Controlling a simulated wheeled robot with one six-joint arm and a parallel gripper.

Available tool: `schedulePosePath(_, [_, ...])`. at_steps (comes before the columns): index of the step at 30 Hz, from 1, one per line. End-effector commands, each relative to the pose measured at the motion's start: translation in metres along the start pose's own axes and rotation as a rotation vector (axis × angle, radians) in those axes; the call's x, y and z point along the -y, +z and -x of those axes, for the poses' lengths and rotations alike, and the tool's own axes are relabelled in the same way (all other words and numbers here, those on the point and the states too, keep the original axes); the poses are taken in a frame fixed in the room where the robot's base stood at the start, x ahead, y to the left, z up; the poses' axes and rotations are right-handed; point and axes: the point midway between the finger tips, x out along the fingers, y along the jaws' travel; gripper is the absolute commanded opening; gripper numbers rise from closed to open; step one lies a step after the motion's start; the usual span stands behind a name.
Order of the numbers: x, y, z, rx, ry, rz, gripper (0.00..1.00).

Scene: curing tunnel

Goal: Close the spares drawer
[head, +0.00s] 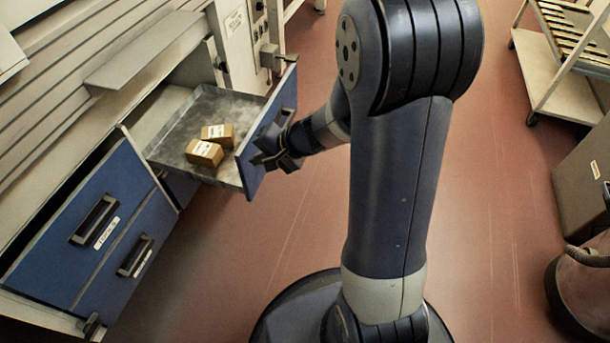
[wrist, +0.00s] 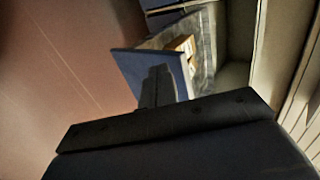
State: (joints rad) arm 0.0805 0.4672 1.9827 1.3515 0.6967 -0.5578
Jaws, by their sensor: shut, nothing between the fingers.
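The spares drawer (head: 215,104) is pulled out from the blue cabinet at the left in the head view. Two small cardboard boxes lie in its grey tray: one box (head: 204,153) and another box (head: 218,133) beside it. My gripper (head: 264,158) is shut and empty at the outer face of the drawer's blue front (head: 246,168). I cannot tell whether it touches the front, and the arm hides part of that area. In the wrist view my shut gripper (wrist: 158,75) points at the blue front (wrist: 125,68), with the open tray (wrist: 203,55) behind it.
Blue drawers stand below, one with a tools label (head: 95,220), and these look shut. A grey shelf (head: 143,50) juts out above. A trolley (head: 565,60) and a grey bin (head: 580,185) stand at the right. Red floor (head: 290,240) before the drawer is clear.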

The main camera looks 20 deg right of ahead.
Motion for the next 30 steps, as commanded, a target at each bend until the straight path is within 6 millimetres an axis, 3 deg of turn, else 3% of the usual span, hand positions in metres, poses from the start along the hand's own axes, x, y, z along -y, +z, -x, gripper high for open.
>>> schedulePosePath(6, [0.012,0.0,-0.012,0.0,0.0,-0.001,0.0])
schedulePosePath(22, [0.017,0.0,-0.018,0.001,0.0,0.001,0.0])
schedulePosePath(30, [0.043,0.001,-0.048,0.002,0.001,0.004,0.0])
